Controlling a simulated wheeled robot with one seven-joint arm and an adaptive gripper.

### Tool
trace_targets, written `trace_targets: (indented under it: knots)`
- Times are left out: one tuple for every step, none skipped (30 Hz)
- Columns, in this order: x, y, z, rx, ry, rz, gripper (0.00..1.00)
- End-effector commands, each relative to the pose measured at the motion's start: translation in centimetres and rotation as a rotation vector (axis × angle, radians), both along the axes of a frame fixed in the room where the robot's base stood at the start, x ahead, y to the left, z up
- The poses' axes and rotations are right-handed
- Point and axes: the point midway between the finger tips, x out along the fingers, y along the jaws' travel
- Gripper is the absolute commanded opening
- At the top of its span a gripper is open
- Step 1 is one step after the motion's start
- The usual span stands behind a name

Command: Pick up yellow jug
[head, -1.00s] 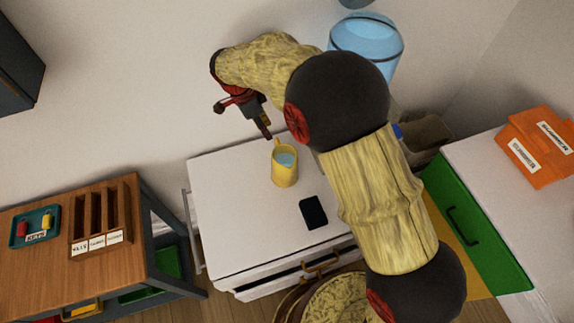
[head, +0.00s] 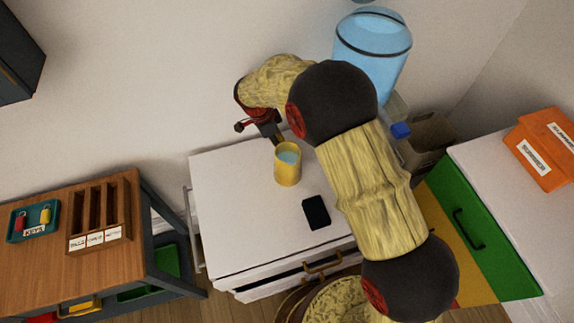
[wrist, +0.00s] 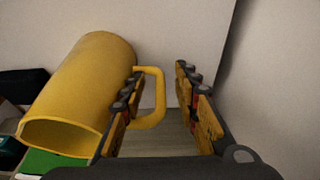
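The yellow jug (head: 288,175) stands upright on the white cabinet top (head: 235,210), with a pale blue surface visible inside its rim. In the wrist view the jug (wrist: 75,90) fills the left side, and its handle (wrist: 160,98) reaches into the gap between my fingers. My gripper (wrist: 160,110) is open, with one finger beside the jug body and the other to the right, apart from the handle. In the head view my gripper (head: 277,137) is at the jug's far side, and the handle is hidden there.
A black phone-like slab (head: 316,212) lies on the cabinet right of the jug. A blue water container (head: 372,55) stands behind my arm. The wall is close behind the cabinet. A wooden table (head: 40,260) with a key tray (head: 15,228) is at left, an orange box (head: 543,150) at right.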

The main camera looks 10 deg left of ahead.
Motion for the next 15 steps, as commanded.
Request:
trace_targets:
  knots:
    - [0.07, -0.07, -0.37, 0.0, -0.001, 0.0, 0.31]
    - [0.08, -0.08, -0.44, 0.001, 0.0, 0.0, 0.31]
    - [0.1, -0.08, -0.45, 0.002, -0.001, 0.001, 0.31]
    - [0.1, -0.08, -0.42, 0.002, -0.001, 0.001, 0.31]
    - [0.1, -0.08, -0.4, 0.002, -0.001, 0.001, 0.31]
    - [0.1, -0.07, -0.39, 0.002, -0.002, 0.0, 0.31]
    - [0.09, -0.08, -0.39, 0.002, -0.002, 0.0, 0.31]
    - [0.09, -0.08, -0.38, 0.002, -0.002, 0.0, 0.3]
    - [0.09, -0.08, -0.37, 0.002, -0.002, 0.0, 0.28]
    - [0.09, -0.08, -0.37, 0.002, -0.002, 0.0, 0.26]
    - [0.09, -0.08, -0.36, 0.002, -0.002, 0.0, 0.25]
    - [0.09, -0.08, -0.36, 0.002, -0.002, 0.0, 0.22]
    - [0.09, -0.08, -0.36, 0.002, -0.002, 0.0, 0.21]
    - [0.09, -0.08, -0.35, 0.002, -0.002, 0.0, 0.19]
    - [0.09, -0.08, -0.35, 0.002, -0.002, 0.0, 0.17]
